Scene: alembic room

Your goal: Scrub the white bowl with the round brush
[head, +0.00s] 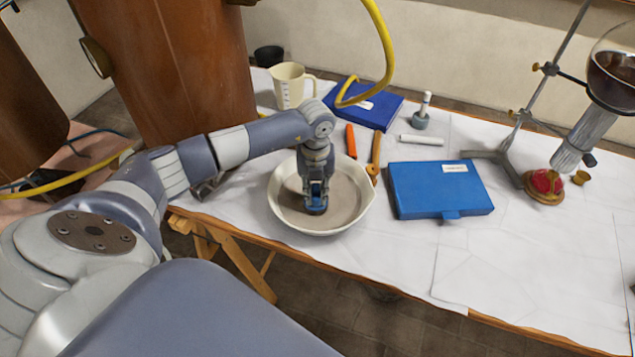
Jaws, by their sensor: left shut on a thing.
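The white bowl (360,208) is a wide, shallow dish with a beige inside, standing near the front edge of the white-covered table. My left gripper (316,194) reaches down into the bowl from above. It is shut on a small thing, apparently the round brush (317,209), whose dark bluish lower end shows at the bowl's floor. The fingers hide most of the brush, and I cannot tell whether it touches the bowl. My right gripper is not in view.
A blue case (440,188) lies right of the bowl, with orange-handled tools (351,141) behind it. A metal stand with a flask (612,75) is at right. The front right table is clear.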

